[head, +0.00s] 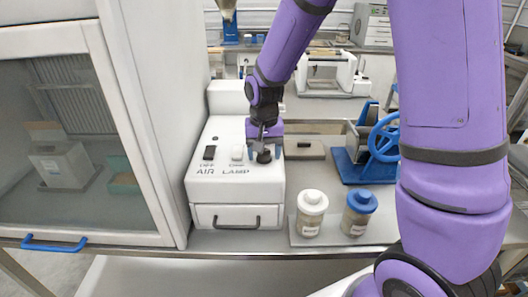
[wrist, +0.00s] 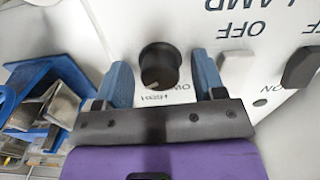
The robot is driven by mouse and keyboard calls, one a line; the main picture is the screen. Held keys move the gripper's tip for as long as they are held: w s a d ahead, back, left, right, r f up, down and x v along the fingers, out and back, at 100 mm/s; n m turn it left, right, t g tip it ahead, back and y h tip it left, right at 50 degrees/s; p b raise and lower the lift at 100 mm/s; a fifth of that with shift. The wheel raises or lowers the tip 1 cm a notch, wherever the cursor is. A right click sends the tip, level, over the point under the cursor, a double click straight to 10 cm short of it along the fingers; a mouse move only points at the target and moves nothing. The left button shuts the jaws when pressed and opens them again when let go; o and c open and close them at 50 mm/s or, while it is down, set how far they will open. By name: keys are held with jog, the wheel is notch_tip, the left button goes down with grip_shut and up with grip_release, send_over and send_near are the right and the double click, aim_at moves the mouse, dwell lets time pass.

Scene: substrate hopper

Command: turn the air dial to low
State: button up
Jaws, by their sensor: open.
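The dial, a round black knob, (head: 264,155) stands on the sloped top of a white control box (head: 240,185), right of the switches. In the wrist view the knob (wrist: 160,66) lies between my blue fingers, with a gap on each side. In the head view my gripper (head: 264,142) is over the box's right part.
A dark AIR switch (head: 209,152) and a pale LAMP switch (head: 237,153) are left of the knob. Two jars, white-lidded (head: 311,212) and blue-lidded (head: 358,212), stand in front right. A blue-wheeled device (head: 372,150) is to the right. A glass-fronted cabinet (head: 80,130) is left.

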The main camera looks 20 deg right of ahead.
jog(key=shift+f, duration=0.1)
jog(key=c, duration=0.9)
